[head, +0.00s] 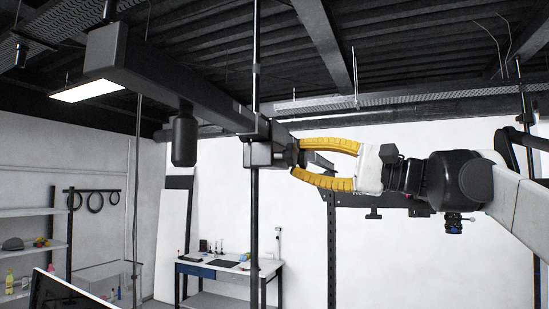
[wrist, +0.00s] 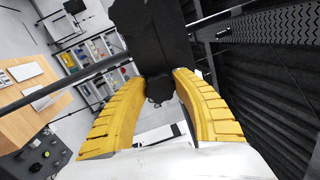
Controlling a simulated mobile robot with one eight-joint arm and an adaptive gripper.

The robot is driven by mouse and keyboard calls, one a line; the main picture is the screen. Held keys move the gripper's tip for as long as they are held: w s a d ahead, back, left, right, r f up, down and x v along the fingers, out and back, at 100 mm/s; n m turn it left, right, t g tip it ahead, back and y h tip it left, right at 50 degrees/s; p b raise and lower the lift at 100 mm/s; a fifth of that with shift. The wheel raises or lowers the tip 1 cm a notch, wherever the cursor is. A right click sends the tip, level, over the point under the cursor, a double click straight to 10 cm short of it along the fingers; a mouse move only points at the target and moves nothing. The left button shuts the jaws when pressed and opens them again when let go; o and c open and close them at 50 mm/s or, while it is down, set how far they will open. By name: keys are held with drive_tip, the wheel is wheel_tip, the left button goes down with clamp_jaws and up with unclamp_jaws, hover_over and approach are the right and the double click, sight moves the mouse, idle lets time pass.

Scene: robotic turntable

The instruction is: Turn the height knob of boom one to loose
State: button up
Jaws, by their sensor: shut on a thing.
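A long dark boom (head: 205,100) runs across the head view and meets a vertical pole (head: 255,215) at a dark clamp block (head: 258,153). A small black knob (head: 291,153) sticks out from the right side of the clamp. My gripper (head: 296,157) has two yellow fingers that come in from the right, their tips closed around the knob. In the wrist view, the fingertips (wrist: 160,82) press in from both sides on the knob (wrist: 159,90), below the black clamp body (wrist: 162,35). The fingers partly hide the knob, and its turned angle cannot be told.
A dark cylinder (head: 184,140) hangs under the boom. A dark bar (head: 385,200) with a small knob lies behind and below my wrist. A workbench (head: 230,271) and shelves (head: 35,243) stand farther back. Another thin pole (head: 136,200) is at the left.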

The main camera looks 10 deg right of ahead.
drive_tip(key=shift+f+n+g, duration=0.1)
drive_tip(key=shift+n+g, duration=0.2)
drive_tip(key=shift+n, duration=0.6)
drive_tip(key=o, duration=1.2)
drive_tip(key=v, duration=1.2)
drive_tip(key=shift+f, duration=0.1)
